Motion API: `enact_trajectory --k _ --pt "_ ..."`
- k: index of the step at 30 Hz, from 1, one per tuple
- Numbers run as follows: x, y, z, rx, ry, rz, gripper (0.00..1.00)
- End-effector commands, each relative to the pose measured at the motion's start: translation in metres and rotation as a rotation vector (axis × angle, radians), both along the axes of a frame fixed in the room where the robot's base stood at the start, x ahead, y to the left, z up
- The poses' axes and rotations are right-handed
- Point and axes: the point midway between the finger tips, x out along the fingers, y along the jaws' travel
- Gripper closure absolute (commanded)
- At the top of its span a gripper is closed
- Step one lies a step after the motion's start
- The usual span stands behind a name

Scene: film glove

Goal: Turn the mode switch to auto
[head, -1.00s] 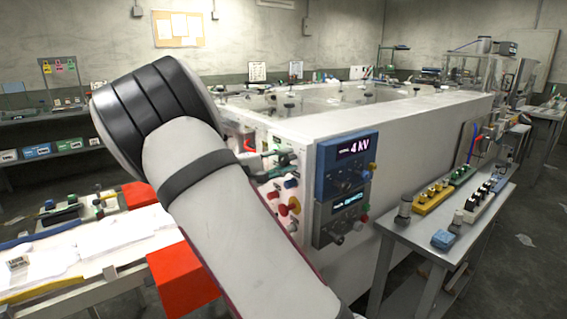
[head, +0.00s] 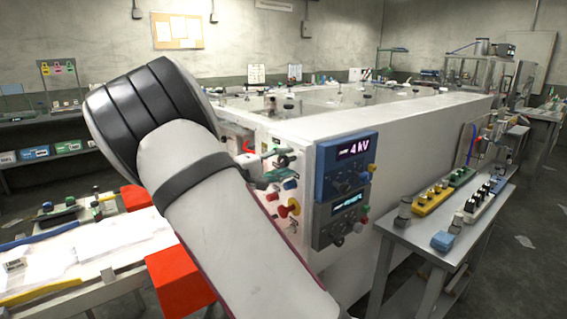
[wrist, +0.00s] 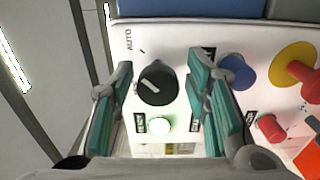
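The mode switch, a black round knob with a white pointer line (wrist: 155,84), sits on a white panel in the wrist view. The word AUTO is printed on the panel above and left of it. The pointer line slants toward the upper left. My gripper (wrist: 160,108) is open, with one green-padded finger on each side of the knob and visible gaps between. Whether the fingertips reach past the knob's face I cannot tell. In the head view my gripper (head: 272,168) is at the panel, partly hidden behind my arm, and the knob is hidden.
A lit green-white button (wrist: 159,125) is below the knob. A blue button (wrist: 237,71), a red button (wrist: 269,128) and a red knob on a yellow disc (wrist: 292,71) are to the right. A side table (head: 410,222) stands right.

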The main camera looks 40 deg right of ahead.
Motion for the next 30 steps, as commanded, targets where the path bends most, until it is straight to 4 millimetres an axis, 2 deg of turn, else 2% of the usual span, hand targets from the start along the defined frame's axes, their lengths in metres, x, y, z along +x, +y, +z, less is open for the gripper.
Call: enact_trajectory --k 8,13,24,30 --pt "0.0 0.0 0.001 -0.002 0.0 0.001 0.51" --pt "0.001 0.011 0.001 -0.001 0.0 0.003 0.51" --pt "-0.002 0.083 0.001 -0.001 -0.001 0.005 0.51" --pt "-0.003 0.11 0.0 -0.001 0.0 0.002 0.51"
